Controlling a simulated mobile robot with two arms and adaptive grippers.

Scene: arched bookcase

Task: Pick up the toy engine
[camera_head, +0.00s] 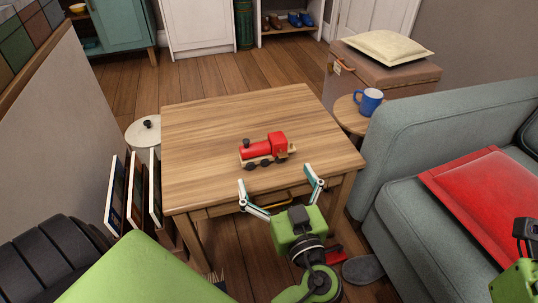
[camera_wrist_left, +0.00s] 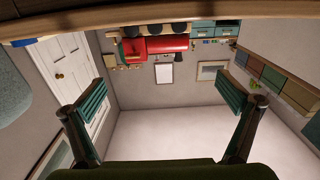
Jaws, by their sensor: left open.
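A toy engine (camera_head: 264,149), red and black with a pale wooden base and dark wheels, stands upright on the wooden table (camera_head: 215,125). My left gripper (camera_head: 277,180) is open and empty at the table's near edge, in front of the engine and apart from it. In the left wrist view, which looks upside down, the engine (camera_wrist_left: 168,43) shows at the top, beyond the gap between my open left fingers (camera_wrist_left: 168,98). Only a green and black part of my right arm shows at the right edge of the head view; its fingers are not seen.
A teal sofa (camera_head: 400,135) with a red cushion (camera_head: 478,195) stands right. A blue mug (camera_head: 369,101) sits on a small round table (camera_head: 347,112). Framed panels (camera_head: 135,195) and a white lidded bin (camera_head: 145,133) stand left. The tabletop around the engine is clear.

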